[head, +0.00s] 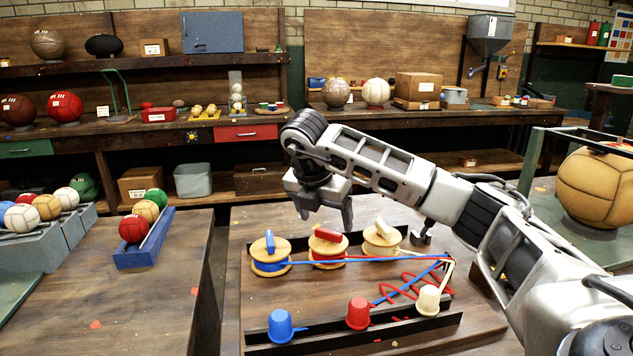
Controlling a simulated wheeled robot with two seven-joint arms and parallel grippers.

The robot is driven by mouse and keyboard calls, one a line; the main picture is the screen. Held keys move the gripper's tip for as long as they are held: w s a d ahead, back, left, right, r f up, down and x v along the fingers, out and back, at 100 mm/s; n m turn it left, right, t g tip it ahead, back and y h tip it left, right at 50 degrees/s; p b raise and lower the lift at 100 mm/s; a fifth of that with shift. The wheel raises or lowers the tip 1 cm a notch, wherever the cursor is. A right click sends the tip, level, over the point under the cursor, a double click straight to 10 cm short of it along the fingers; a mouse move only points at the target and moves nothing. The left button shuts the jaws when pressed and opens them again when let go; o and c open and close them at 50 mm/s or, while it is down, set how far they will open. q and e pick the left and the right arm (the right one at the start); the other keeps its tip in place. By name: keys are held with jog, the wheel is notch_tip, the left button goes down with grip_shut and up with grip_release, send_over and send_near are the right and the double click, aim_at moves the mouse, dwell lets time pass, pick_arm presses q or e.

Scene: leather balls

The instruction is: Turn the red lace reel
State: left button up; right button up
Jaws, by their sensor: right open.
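The red lace reel (318,246) is a wooden spool with red lace around it and a red handle on top. It stands in the middle of the row, between the blue lace reel (270,252) and the cream reel (382,244). My right gripper (325,219) reaches in from the right and hangs with its fingers pointing down, by the red reel's handle in the picture. Its jaws are open and appear empty. I cannot tell whether it touches the reel. My left gripper is not in view.
Blue, red and cream laces run across the board (400,325) to its right side. A blue cup (280,327), red cup (358,315) and cream cup (429,299) stand along the front black rail.

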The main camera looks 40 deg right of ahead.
pick_arm(q)
jog(key=p, duration=0.2)
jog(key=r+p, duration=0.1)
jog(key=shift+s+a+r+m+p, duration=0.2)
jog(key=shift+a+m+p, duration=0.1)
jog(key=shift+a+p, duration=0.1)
pick_arm(e)
jog(key=v, duration=1.2)
jog(key=shift+a, duration=0.15)
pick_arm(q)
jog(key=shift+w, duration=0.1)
pick_arm(e)
jog(key=shift+s, duration=0.1)
